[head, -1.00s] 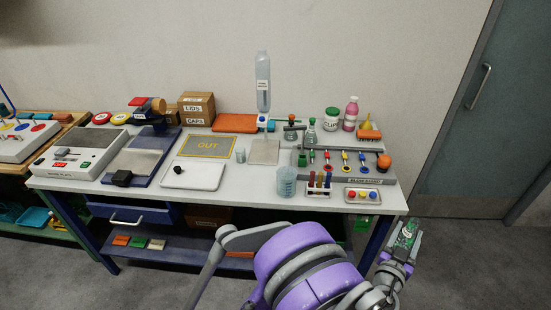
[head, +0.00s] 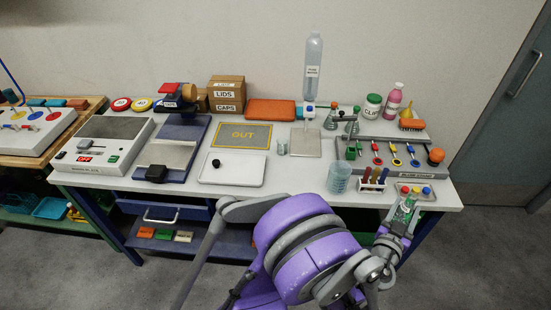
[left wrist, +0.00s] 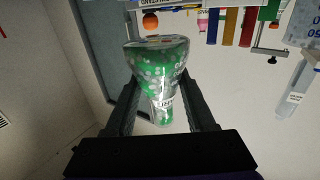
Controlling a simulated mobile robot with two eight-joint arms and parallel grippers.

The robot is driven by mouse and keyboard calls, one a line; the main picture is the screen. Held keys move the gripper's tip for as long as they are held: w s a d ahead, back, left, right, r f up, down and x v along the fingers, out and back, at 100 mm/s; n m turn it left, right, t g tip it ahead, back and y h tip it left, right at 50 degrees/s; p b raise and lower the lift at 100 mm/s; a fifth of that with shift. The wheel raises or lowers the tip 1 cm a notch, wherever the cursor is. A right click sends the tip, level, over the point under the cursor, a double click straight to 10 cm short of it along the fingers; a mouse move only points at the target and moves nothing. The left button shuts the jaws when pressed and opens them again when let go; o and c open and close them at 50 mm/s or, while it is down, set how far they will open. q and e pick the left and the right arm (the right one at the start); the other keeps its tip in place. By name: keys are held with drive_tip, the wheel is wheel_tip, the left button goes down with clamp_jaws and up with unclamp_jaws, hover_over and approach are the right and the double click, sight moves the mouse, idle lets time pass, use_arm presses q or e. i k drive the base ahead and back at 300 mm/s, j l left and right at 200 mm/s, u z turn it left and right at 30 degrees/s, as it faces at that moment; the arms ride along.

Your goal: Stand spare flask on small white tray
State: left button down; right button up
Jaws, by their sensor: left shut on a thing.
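My left gripper (head: 400,219) is shut on a clear glass flask (head: 405,207) with green in it, at the front right corner of the bench. In the left wrist view the flask (left wrist: 157,62) sits between the two dark fingers (left wrist: 160,108), wide end at the top of the picture and labelled narrow end below. A white tray (head: 215,179) lies flat near the front of the bench, left of the gripper, with a small black knob-like thing (head: 216,163) on it. My right gripper is not in view.
A blue-tinted beaker (head: 338,178), a rack of coloured tubes (head: 372,182) and a small tray with coloured knobs (head: 430,193) stand near the gripper. Bare bench shows between the white tray and the beaker.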

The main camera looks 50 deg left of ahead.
sight(250, 169)
drive_tip(key=k+j, duration=0.1)
drive_tip(key=j, duration=0.25)
drive_tip(key=k+j, duration=0.1)
drive_tip(key=j, duration=0.25)
drive_tip(key=k+j, duration=0.15)
drive_tip(key=j, duration=0.2)
drive_tip(key=k+j, duration=0.1)
drive_tip(key=j, duration=0.25)
drive_tip(key=k+j, duration=0.1)
drive_tip(key=j, duration=0.25)
